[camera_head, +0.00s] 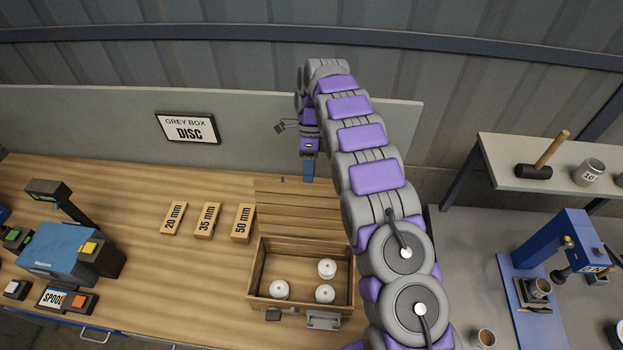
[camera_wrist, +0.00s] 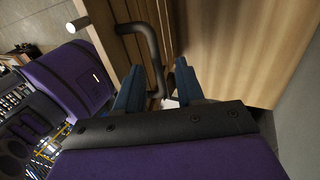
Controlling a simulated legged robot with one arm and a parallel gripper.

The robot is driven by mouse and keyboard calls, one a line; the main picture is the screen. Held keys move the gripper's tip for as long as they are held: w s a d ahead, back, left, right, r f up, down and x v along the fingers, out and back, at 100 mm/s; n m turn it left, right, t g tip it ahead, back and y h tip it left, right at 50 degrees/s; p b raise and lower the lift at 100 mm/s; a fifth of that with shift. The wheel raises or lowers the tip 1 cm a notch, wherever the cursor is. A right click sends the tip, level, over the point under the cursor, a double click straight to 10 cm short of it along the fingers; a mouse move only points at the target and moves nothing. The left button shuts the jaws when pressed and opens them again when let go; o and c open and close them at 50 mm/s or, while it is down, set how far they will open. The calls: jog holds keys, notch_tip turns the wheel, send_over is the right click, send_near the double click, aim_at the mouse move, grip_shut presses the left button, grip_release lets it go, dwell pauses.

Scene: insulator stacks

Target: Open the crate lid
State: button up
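The wooden crate (camera_head: 256,285) stands open on the workbench, with white discs inside. Its slatted lid (camera_head: 300,208) is tipped back behind it, toward the wall. My gripper (camera_head: 308,180) points down at the lid's far edge. In the wrist view, the two blue fingers of my gripper (camera_wrist: 158,88) are apart. A dark bent handle (camera_wrist: 152,55) runs down to the gap between them, beside a wooden panel. I cannot tell whether the fingers touch the handle. A metal latch (camera_head: 323,320) shows on the crate's front.
Blocks marked 20 mm (camera_head: 174,218), 35 mm (camera_head: 208,220) and 50 mm (camera_head: 243,223) lie left of the lid. A blue machine (camera_head: 55,252) stands further left. A grey panel (camera_head: 120,125) with a DISC sign (camera_head: 188,128) rises behind. A blue press (camera_head: 570,245) stands right.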

jog(key=p+v, duration=0.3)
jog(key=p, duration=0.1)
jog(key=shift+a, duration=0.4)
dwell(0.4)
